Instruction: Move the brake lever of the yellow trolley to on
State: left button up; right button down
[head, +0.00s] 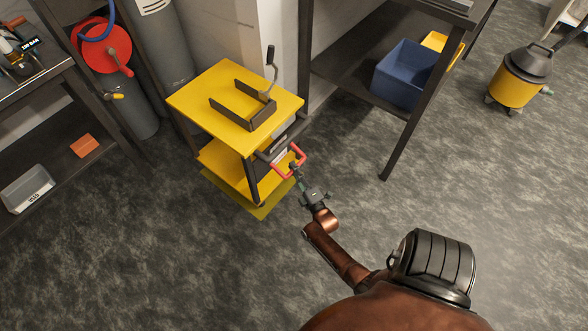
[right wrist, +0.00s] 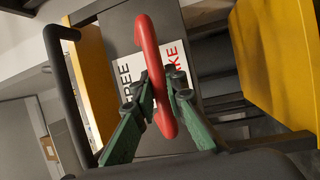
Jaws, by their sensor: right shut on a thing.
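The yellow trolley (head: 205,96) stands in the middle of the head view, with a yellow top and a lower yellow shelf. A red lever (head: 280,174) sticks out from its near right side. In the right wrist view the red lever (right wrist: 147,40) is a rounded bar in front of a dark plate. A label (right wrist: 128,72) on that plate is partly hidden; the letters "REE" and "KE" show. My right gripper (head: 296,170) is shut on the red lever; its green fingers (right wrist: 160,92) lie on both sides of the bar. My left gripper is not in view.
A dark bracket (head: 262,117) and an upright crank handle (head: 271,75) are on the trolley top. A shelf with a blue bin (head: 402,78) stands to the right. A yellow and black vacuum (head: 514,85) is at far right. The near floor is open.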

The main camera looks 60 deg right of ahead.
jog(key=c, duration=1.9)
grip_release()
jog(key=shift+f, duration=0.1)
jog(key=shift+c, duration=0.2)
jog(key=v, duration=0.7)
jog(key=shift+s, duration=0.15)
jog(key=shift+a, duration=0.1)
